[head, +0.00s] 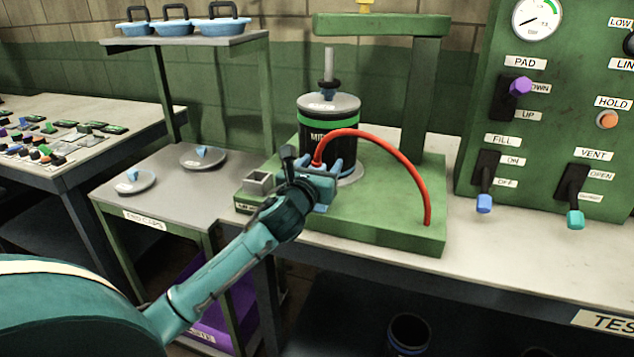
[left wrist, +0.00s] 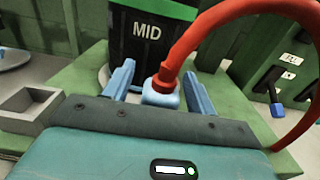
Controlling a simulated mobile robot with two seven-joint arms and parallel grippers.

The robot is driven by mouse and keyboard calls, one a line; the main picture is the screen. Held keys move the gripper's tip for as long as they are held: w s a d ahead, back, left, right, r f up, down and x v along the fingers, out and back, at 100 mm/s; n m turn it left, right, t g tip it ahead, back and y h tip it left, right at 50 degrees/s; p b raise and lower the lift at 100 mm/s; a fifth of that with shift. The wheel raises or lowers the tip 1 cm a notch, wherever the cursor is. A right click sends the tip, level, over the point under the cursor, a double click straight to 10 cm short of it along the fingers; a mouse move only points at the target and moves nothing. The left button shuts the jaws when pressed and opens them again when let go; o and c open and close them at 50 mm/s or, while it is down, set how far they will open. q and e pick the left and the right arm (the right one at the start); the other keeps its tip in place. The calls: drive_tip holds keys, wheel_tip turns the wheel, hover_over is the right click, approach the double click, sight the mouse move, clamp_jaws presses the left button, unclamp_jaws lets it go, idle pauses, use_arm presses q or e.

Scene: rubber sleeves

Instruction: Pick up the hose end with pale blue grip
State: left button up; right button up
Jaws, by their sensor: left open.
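The red hose (head: 390,158) arches from the green base up and over to its free end near my left gripper. Its end carries a pale blue grip (left wrist: 160,92), seen in the left wrist view between the two fingers. My left gripper (head: 330,172) is open, with a blue finger on either side of the grip; gaps show on both sides. In the head view the gripper hides most of the grip. The red hose also shows in the left wrist view (left wrist: 205,32). My right gripper is not in view.
A black cylinder (head: 314,147) marked MID stands on the green press base (head: 400,238) just behind the gripper. A small square grey holder (head: 259,182) sits left of it. A control panel (head: 560,90) with levers stands at right. A side table (head: 165,195) holds two lids.

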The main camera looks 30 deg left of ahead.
use_arm(q)
drive_tip(key=c, duration=1.1)
wheel_tip(320, 180, up, 10)
drive_tip(key=shift+p, duration=1)
